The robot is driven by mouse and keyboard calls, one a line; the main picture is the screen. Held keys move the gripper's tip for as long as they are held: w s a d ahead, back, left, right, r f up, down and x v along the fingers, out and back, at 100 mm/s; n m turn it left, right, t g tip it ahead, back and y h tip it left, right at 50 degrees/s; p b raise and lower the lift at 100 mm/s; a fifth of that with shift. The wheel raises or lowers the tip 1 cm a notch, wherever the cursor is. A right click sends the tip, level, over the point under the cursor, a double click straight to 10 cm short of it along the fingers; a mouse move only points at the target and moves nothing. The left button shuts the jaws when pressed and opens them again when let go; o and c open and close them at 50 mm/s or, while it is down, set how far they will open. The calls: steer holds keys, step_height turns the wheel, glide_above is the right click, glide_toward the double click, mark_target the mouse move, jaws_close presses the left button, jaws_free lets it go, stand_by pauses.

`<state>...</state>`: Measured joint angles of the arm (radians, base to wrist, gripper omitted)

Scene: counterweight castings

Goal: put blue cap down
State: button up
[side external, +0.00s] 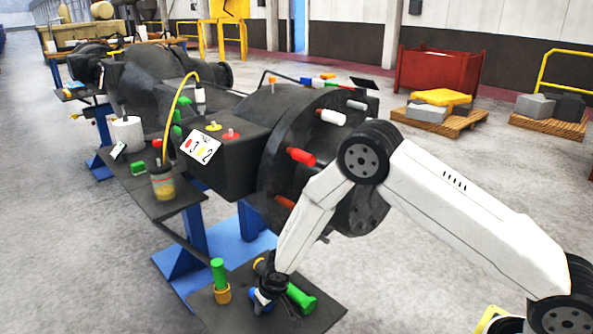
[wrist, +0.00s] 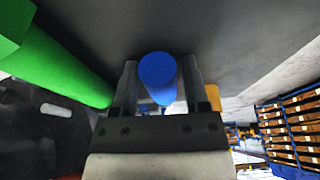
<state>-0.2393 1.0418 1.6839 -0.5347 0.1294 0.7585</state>
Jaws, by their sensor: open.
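The blue cap (wrist: 158,80) shows in the wrist view between the two fingers of my gripper (wrist: 160,68), with its round end toward the camera. My gripper is open, one finger on each side of the cap. I cannot tell whether either finger touches it. In the side view my gripper (side external: 262,296) is low over the near dark shelf (side external: 215,315). Only a small bit of blue (side external: 254,291) shows there. Whether the cap rests on the shelf is hard to see.
A green part (side external: 300,298) lies just right of my gripper, and a green one (side external: 218,272) stands in a yellow-brown ring to its left. A green bar (wrist: 65,70) is close on the left in the wrist view. The large dark casting (side external: 290,140) stands behind.

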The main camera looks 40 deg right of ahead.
steer(key=shift+s+d, duration=0.1)
steer(key=shift+d, duration=0.25)
steer(key=v, duration=1.2)
steer(key=shift+a+r, duration=0.15)
steer(key=shift+r, duration=0.1)
steer(key=shift+r, duration=0.1)
steer(key=s+d+r, duration=0.4)
steer(key=s+d, duration=0.1)
steer(key=s, duration=0.3)
steer(key=s+d+r+g, duration=0.1)
steer(key=s+d+r, duration=0.3)
steer(key=s, duration=0.5)
steer(key=shift+d+r, duration=0.35)
steer(key=shift+d, duration=0.4)
